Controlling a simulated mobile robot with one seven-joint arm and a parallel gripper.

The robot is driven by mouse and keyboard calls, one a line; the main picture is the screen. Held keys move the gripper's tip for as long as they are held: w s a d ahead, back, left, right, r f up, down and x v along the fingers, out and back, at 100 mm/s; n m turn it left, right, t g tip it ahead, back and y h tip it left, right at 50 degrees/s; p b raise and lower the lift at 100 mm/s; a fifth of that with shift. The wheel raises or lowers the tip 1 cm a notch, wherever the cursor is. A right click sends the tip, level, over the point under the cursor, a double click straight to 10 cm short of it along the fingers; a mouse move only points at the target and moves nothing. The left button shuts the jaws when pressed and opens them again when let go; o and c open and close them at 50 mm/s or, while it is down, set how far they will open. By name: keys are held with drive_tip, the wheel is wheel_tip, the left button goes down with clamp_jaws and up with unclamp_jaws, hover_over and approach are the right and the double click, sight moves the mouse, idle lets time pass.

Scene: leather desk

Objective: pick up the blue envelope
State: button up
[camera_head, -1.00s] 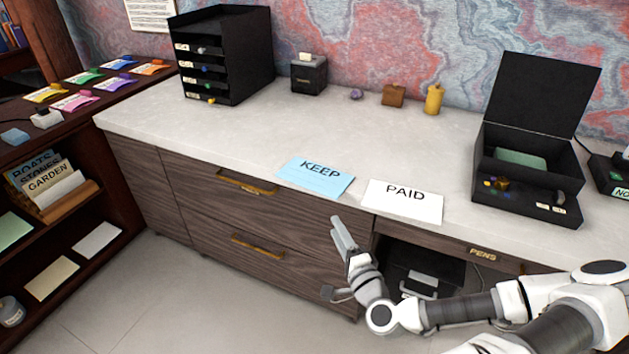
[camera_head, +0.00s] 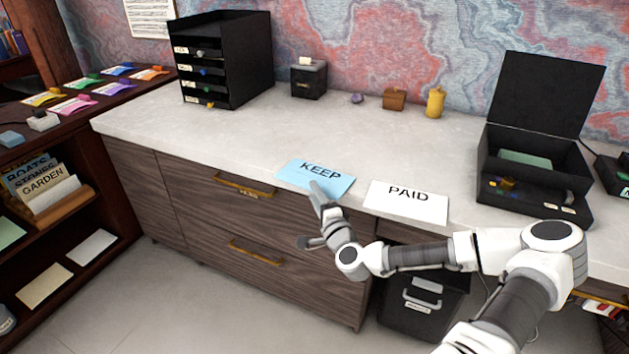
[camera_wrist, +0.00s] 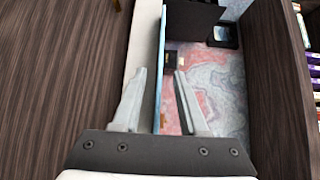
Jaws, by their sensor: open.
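The blue envelope (camera_head: 301,173), marked KEEP, lies flat at the front edge of the pale desk top (camera_head: 240,140) in the head view. My gripper (camera_head: 317,187) is at its front edge, with a finger overlapping it in the picture. In the wrist view the envelope shows edge-on as a thin blue strip (camera_wrist: 160,65). My open gripper (camera_wrist: 162,74) has one finger on each side of this strip, with a gap on the right side. Whether the left finger touches it is unclear.
A black open box (camera_head: 535,165) stands farther right, and a black drawer tower (camera_head: 228,60) at back left. The desk behind the envelope is clear. Drawer handles (camera_head: 245,186) jut out below.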

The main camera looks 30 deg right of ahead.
sight(315, 177)
drive_tip(key=shift+w+d, duration=0.15)
drive_tip(key=shift+w, duration=1.1)
clamp_jaws()
